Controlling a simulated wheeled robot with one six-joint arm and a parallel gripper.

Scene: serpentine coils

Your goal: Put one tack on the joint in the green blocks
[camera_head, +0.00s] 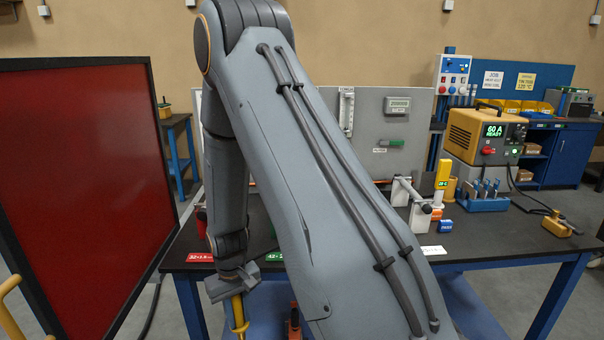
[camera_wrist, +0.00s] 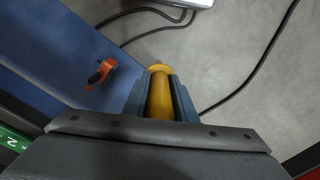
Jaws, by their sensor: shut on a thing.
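My gripper (camera_head: 236,290) is low at the table's front edge, left of my arm in the head view. It is shut on a yellow tool with a round handle (camera_head: 240,316), which points down. In the wrist view the yellow tool (camera_wrist: 160,97) sits between the two jaws of my gripper (camera_wrist: 161,100), with a flange at its far end. The tool's tip is not clearly seen.
A red screen (camera_head: 85,190) stands close on the left. An orange clamp-like thing (camera_wrist: 101,75) lies below on a blue surface (camera_wrist: 60,50). Dark cables (camera_wrist: 262,60) cross the grey floor.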

